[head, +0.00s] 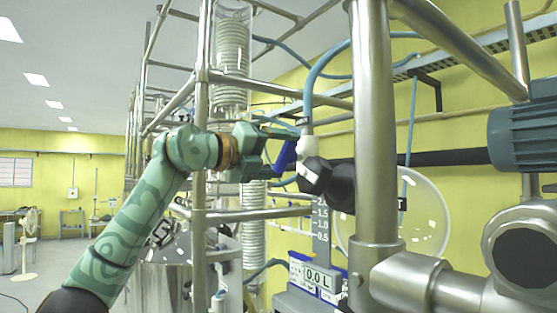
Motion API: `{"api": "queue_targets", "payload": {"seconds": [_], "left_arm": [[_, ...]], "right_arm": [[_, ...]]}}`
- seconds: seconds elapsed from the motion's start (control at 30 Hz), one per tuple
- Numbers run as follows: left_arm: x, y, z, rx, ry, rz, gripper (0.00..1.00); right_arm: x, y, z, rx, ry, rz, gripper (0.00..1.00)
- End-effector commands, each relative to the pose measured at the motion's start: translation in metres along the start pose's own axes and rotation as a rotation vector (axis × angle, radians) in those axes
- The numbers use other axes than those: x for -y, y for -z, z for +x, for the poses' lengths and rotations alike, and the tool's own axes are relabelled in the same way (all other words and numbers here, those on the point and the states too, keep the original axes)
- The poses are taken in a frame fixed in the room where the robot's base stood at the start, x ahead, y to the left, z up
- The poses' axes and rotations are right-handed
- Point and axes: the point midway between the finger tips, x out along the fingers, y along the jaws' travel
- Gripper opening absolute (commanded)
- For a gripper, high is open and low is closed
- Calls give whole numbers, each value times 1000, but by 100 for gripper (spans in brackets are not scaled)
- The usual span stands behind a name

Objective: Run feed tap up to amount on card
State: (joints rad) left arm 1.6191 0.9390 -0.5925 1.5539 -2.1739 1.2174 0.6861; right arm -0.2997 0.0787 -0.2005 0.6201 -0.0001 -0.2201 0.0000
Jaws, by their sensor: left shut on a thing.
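My left gripper (282,153) reaches in from the left, in front of the steel frame, and is shut on the blue tap handle (285,157). The handle slants beside a white fitting (307,146) at the end of a blue hose. Below it is a dark tap body with a grey cap (314,175). A readout (318,278) below shows 0.0 L. Small print beside it is too small to read. My right gripper is out of view.
A thick steel post (374,130) stands right of the tap, with a flanged pipe (420,285) below. A thinner upright (200,150) and cross rails lie close around my left arm. A blue-grey motor (525,135) is at the right. Open floor lies far left.

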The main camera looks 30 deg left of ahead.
Motion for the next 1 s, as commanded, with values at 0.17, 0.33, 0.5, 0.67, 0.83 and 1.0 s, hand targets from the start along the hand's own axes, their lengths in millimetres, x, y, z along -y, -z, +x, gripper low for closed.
{"api": "queue_targets", "payload": {"seconds": [0.17,0.33,0.5,0.67,0.83,1.0], "left_arm": [[0,0,0,2,1,-74,54],[0,-1,0,2,0,-114,54],[0,-1,0,2,0,-128,54],[0,-1,0,3,0,-129,54],[0,-1,0,3,0,-128,79],[0,-1,0,2,0,-128,98]], "right_arm": [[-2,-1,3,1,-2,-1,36],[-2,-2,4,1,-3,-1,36],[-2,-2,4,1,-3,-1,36],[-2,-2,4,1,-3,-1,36],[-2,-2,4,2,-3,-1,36],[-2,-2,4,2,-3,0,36]]}}
